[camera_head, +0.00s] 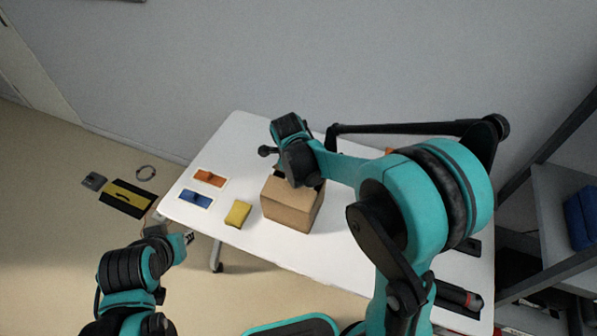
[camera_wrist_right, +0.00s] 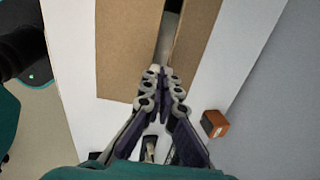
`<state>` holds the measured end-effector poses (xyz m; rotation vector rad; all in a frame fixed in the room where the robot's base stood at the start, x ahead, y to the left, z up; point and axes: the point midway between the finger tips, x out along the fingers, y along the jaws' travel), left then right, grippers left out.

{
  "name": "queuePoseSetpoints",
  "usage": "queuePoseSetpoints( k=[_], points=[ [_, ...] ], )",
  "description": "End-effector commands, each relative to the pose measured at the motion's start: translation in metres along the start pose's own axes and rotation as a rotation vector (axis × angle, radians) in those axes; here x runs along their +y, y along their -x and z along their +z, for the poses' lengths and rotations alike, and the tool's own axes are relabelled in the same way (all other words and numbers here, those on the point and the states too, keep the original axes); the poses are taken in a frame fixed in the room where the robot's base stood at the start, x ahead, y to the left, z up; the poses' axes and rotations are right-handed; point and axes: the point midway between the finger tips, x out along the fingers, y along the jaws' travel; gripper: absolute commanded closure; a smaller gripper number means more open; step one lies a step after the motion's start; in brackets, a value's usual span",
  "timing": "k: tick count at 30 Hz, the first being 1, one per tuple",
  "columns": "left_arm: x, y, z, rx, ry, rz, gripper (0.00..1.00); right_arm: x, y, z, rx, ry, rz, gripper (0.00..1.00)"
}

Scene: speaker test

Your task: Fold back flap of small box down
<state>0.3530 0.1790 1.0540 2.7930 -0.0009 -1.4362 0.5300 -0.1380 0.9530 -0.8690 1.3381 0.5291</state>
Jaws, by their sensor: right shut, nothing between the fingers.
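The small brown cardboard box (camera_head: 287,210) stands on the white table, left of my right arm. In the right wrist view its cardboard shows as a wide panel (camera_wrist_right: 125,50) and a narrower one (camera_wrist_right: 197,38), with a slot between them. My right gripper (camera_wrist_right: 163,74) is shut and empty, its fingertips at the near end of that slot; whether they touch cardboard I cannot tell. In the head view the right wrist hides much of the box top and its back flap. My left gripper (camera_head: 188,238) is off the table's front left edge, away from the box; its finger opening is unclear.
On the white table (camera_head: 240,130) lie an orange card (camera_head: 209,178), a blue card (camera_head: 196,200) and a yellow item (camera_head: 238,214), left of the box. An orange-brown block (camera_wrist_right: 214,123) is beside the box in the wrist view. Shelving (camera_head: 560,170) stands at right.

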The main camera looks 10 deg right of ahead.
Motion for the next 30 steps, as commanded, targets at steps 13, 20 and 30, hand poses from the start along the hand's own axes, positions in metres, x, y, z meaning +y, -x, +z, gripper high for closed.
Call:
queuePoseSetpoints(
  k=[13, 20, 30],
  points=[
    [0.000, -0.003, 0.002, 0.000, 0.000, 0.000, 0.76, 0.006, -0.004, 0.000, 0.000, 0.000, 0.001, 1.00],
    [0.000, -0.003, 0.002, 0.000, 0.000, 0.000, 0.76, 0.006, -0.004, 0.000, 0.000, 0.000, 0.001, 1.00],
    [0.000, -0.003, 0.002, 0.000, 0.000, 0.000, 0.76, 0.006, 0.022, 0.000, 0.000, 0.000, 0.001, 1.00]
  ],
)
